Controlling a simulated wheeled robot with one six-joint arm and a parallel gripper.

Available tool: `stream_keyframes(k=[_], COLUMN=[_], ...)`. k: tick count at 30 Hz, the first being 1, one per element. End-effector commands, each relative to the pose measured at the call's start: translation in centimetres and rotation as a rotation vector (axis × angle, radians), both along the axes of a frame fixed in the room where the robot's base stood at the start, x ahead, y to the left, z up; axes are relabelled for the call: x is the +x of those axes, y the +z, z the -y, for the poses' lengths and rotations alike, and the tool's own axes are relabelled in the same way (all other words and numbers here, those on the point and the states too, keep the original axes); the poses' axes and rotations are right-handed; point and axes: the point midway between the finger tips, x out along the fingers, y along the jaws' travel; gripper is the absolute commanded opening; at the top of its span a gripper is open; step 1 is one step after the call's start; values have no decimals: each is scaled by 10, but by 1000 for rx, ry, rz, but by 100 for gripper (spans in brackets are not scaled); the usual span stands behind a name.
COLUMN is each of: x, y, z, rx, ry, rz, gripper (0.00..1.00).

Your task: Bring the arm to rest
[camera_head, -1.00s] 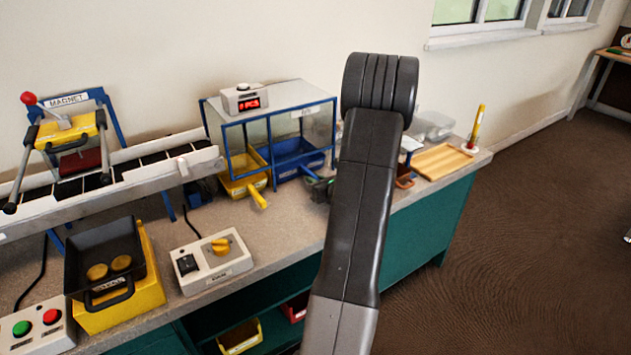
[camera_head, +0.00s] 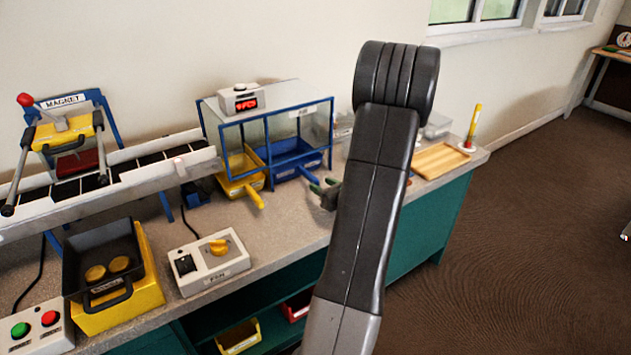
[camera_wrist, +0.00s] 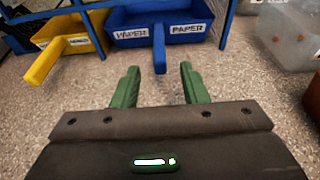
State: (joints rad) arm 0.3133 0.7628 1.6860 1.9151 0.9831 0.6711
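My gripper (camera_wrist: 159,88) shows in the wrist view with its two green fingers apart and nothing between them. It hangs above the speckled counter (camera_wrist: 230,92), in front of a blue bin (camera_wrist: 185,14) labelled PAPER, whose blue handle points toward the fingers. In the head view my gripper (camera_head: 322,188) is partly hidden behind my arm, just right of the blue bin (camera_head: 296,165). My arm stands raised in the middle of the head view.
A yellow bin (camera_head: 240,185) stands beside the blue one under a blue-framed clear box (camera_head: 290,112). A conveyor (camera_head: 150,180), a dial box (camera_head: 212,262) and a black tray (camera_head: 100,255) are on the left. A wooden board (camera_head: 440,160) lies at the right end.

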Motion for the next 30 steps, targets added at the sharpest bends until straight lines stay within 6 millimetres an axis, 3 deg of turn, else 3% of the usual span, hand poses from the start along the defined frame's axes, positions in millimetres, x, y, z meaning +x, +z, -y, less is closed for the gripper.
stream_keyframes(k=[6,12,24,30], x=[-38,-56,-61,-53], y=[13,18,19,16], z=[28,42,44,38], rx=[0,0,0,0], ry=[-4,-2,0,2], rz=[0,0,0,0], gripper=[40,40,40,40])
